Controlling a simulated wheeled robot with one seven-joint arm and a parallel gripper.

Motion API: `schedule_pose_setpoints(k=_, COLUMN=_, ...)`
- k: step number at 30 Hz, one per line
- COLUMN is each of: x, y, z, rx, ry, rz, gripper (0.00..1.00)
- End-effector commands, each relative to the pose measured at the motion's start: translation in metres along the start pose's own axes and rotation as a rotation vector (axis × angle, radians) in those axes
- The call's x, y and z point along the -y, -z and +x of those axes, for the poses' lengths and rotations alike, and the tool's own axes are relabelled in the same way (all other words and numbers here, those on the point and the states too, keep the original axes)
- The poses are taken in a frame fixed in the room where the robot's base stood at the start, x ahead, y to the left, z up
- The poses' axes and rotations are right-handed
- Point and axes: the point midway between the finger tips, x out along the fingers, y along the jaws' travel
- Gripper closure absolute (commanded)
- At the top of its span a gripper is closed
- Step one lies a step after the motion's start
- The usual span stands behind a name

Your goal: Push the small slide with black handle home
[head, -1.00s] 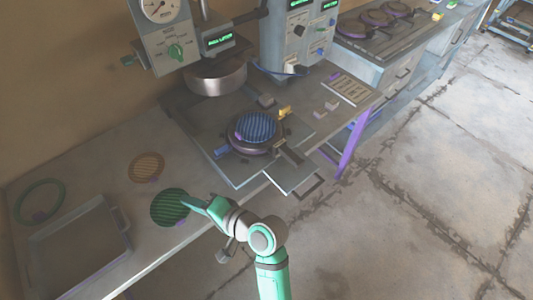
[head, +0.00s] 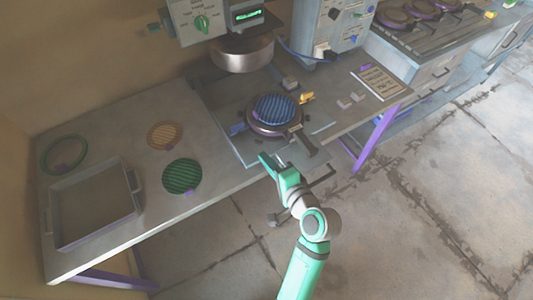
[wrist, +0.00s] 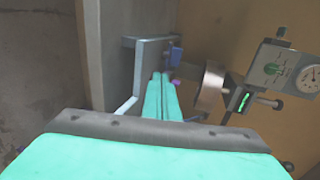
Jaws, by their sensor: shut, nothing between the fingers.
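The small slide (head: 297,159) is a grey plate at the front edge of the press base, sticking out past the table edge. Its black handle (head: 324,181) is a dark bar at the outer end, to the right of my gripper in the head view. My green gripper (head: 265,158) is shut and empty, with its tips by the front edge of the press base, left of the slide. It partly covers the slide. In the wrist view the shut fingers (wrist: 159,90) point toward the base plate (wrist: 149,65); I cannot make out the handle there.
A blue ribbed plate (head: 274,108) sits in a dark round holder on the base, below the metal press head (head: 241,55). Floor is open in front.

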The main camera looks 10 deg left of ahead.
Motion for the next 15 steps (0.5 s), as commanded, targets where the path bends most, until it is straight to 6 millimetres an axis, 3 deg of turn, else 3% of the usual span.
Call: schedule_pose_setpoints(k=15, x=0.005, y=-0.001, z=0.094, rx=0.003, ry=0.003, rz=-0.003, gripper=1.00)
